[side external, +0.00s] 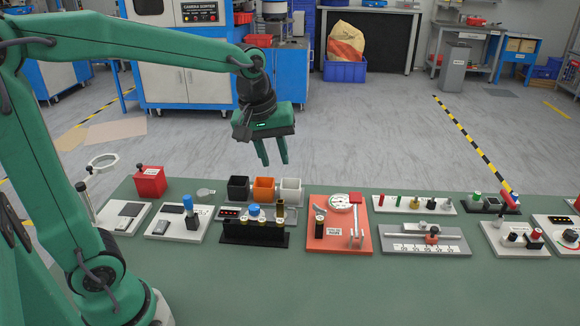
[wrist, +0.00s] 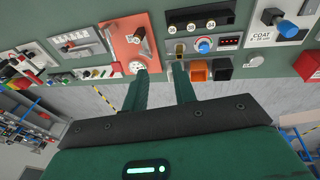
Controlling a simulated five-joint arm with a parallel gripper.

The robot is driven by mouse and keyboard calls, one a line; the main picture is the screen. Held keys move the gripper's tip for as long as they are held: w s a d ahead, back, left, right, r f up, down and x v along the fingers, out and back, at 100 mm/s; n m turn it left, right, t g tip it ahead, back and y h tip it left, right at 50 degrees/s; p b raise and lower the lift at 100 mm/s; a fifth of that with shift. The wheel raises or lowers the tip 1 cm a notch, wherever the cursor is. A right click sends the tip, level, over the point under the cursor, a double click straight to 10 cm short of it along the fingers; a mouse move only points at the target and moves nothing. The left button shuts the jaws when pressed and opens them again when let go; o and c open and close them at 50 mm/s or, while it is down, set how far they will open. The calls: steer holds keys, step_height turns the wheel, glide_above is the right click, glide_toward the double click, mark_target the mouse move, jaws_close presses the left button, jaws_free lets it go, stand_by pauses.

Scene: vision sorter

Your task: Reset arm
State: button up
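My gripper (side external: 272,152) hangs in the air above the far edge of the green table (side external: 330,293), with its fingers pointing down. The two green fingers are apart with nothing between them. In the wrist view my gripper (wrist: 160,92) also shows its fingers spread and empty. A black bin (side external: 238,188), an orange bin (side external: 263,189) and a white bin (side external: 291,190) stand in a row below it. The gripper is clear of them and touches nothing.
An orange-red board (side external: 324,240) with a white dial lies right of the bins. A black rack (side external: 240,235) stands in front of them. A red box (side external: 150,181) and several fixture plates line the table. The front of the table is bare.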

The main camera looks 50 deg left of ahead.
steer(key=s+m+t, duration=0.2)
steer(key=s+m, duration=0.7)
steer(key=s, duration=0.5)
steer(key=shift+s+t, duration=0.3)
steer(key=shift+f, duration=0.1)
